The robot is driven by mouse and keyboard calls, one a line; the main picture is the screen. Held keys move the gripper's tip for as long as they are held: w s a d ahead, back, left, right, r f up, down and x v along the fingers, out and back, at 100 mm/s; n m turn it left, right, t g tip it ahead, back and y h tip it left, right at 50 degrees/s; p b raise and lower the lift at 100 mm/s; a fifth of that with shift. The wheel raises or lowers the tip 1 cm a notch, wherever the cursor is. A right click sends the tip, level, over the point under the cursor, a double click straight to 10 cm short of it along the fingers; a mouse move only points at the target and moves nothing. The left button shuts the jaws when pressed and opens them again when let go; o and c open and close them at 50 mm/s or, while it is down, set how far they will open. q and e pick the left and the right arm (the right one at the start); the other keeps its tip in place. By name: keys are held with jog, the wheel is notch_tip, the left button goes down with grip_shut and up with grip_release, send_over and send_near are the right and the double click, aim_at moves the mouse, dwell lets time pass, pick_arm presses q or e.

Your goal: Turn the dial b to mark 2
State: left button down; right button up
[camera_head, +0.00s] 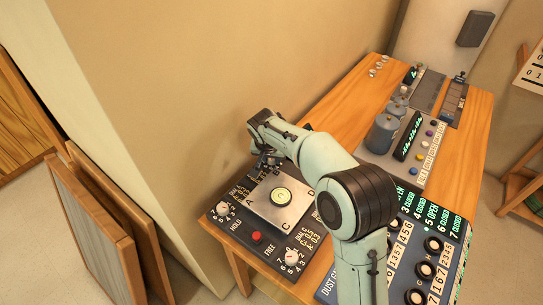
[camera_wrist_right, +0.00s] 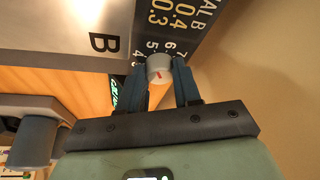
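Dial b (camera_wrist_right: 158,68) is a small pale grey knob with a red pointer line, in the right wrist view. Printed figures from about 4 to 7 run around its edge, beside a black label reading "DIAL B". My right gripper (camera_wrist_right: 159,82) has one dark finger on each side of the knob, and both appear to lie against it. In the head view my right gripper (camera_head: 267,158) is at the far edge of the dial panel (camera_head: 292,212), and it hides dial b there. Which mark the pointer meets is not clear. My left gripper is out of view.
The panel also carries a round central knob (camera_head: 281,197), a red button (camera_head: 256,237) and white dials at its left (camera_head: 222,208) and front (camera_head: 291,257). Grey cylinders (camera_head: 383,133) stand further back. A wall rises behind the panel.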

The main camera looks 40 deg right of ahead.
jog(key=shift+c, duration=1.3)
